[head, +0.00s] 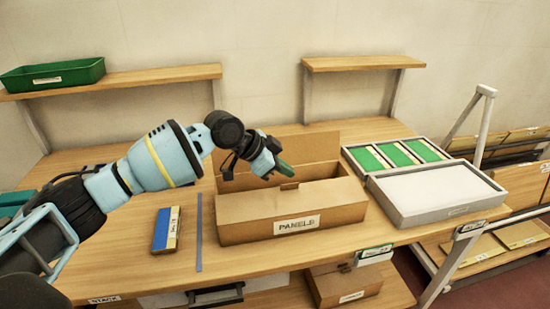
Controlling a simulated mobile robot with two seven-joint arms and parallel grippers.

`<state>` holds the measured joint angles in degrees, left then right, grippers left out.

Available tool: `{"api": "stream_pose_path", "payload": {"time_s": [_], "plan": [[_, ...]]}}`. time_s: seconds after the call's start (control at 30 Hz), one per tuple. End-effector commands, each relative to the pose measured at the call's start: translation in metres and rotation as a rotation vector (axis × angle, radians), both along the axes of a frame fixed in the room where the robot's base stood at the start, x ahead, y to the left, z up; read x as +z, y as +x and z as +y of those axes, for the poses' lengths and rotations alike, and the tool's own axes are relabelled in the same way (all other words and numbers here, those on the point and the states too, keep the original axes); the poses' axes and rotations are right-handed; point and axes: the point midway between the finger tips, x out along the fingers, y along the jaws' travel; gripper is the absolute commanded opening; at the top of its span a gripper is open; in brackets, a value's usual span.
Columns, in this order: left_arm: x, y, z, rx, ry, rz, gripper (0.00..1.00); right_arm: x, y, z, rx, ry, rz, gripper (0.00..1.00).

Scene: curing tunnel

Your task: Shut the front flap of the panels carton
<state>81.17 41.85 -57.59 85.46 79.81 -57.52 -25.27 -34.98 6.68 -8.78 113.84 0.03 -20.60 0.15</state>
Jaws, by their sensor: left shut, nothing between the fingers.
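The panels carton (250,232) is a brown cardboard box with a "PANELS" label, standing in the middle of the bench. Its back flap (290,147) stands up behind the opening. A cardboard surface at the front, seemingly the front flap (255,203), has a small tab at its far edge; its exact angle is hard to tell. My left gripper (281,166) is shut and empty, over the carton's opening, with a dark green part at its tips. I cannot tell whether it touches the cardboard. The left arm hides part of the carton's left side. My right gripper is not in view.
A grey tray with green panels (398,152) and a grey tray with a white surface (435,190) stand right of the carton. A blue-and-tan box (166,230) and a blue strip (199,232) lie to the left. A green bin (52,76) sits on the upper shelf.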

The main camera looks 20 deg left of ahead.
Motion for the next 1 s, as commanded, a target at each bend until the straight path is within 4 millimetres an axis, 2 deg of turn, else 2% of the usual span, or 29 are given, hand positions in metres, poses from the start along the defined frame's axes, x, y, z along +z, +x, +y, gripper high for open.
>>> {"api": "stream_pose_path", "payload": {"time_s": [0.1, 0.2, 0.67, 0.9, 1.0], "plan": [[-0.015, 0.001, 0.002, 0.002, -0.001, 0.002, 0.0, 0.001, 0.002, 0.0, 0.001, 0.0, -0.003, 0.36], [-0.021, 0.002, 0.003, 0.002, -0.001, 0.0, 0.0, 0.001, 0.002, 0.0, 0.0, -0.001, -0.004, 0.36], [-0.027, 0.003, 0.003, 0.001, -0.002, 0.002, 0.0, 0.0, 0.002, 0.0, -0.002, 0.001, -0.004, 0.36], [-0.047, 0.008, 0.006, 0.003, -0.053, 0.082, 0.0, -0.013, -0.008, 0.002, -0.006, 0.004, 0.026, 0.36], [-0.049, 0.009, 0.006, 0.002, -0.076, 0.116, 0.0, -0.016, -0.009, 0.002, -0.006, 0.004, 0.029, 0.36]]}}
